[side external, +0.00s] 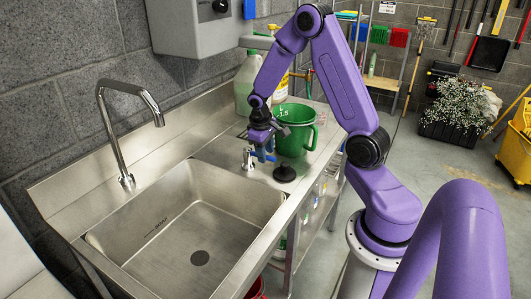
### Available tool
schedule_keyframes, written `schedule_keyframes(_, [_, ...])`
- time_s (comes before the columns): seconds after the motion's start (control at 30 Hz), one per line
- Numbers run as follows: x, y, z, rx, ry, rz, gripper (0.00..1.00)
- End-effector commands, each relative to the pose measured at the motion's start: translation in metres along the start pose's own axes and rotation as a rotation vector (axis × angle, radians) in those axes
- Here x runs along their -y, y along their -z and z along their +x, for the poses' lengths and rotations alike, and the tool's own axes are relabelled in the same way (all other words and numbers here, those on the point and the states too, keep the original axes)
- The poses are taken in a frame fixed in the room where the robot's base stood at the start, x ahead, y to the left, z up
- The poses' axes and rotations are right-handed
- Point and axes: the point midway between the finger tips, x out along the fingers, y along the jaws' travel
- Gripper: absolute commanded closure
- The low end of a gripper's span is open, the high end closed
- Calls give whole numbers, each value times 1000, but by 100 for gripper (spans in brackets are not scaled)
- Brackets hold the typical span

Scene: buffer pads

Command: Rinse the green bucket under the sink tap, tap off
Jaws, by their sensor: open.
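The green bucket (296,142) stands upright on the steel counter to the right of the sink, with white markings on its side and a handle on its right. The sink tap (123,92) is a tall curved chrome spout at the left, over the sink basin (180,215). No water shows from its spout. My gripper (263,154) is open and points down just left of the bucket, near a small chrome fitting (248,159) behind the basin's right rim. A blue part shows at the fingers; I cannot tell whether it belongs to the gripper or the fitting.
A black round stopper-like object (284,174) sits on the counter in front of the bucket. Jugs (247,82) stand behind my arm. A grey wall box (200,25) hangs above the counter.

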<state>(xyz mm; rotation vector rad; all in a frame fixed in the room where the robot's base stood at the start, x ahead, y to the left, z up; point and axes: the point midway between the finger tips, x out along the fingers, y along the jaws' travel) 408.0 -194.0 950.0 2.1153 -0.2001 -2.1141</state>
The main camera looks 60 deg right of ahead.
Motion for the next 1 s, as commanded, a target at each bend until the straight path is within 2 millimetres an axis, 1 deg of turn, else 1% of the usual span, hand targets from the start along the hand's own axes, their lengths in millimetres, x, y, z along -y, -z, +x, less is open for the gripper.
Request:
schedule_keyframes(0.17, [0,0,8,0,0,-1,57])
schedule_keyframes(0.43, [0,0,8,-1,0,-1,57])
schedule_keyframes(0.47, [0,0,8,-1,0,-1,67])
schedule_keyframes(0.5, [0,0,8,-1,0,-1,80])
schedule_keyframes(0.57, [0,0,8,-1,0,-1,99])
schedule_keyframes(0.87, [-1,0,8,-3,0,-9,100])
schedule_keyframes(1.0, [-3,0,9,-10,0,-45,100])
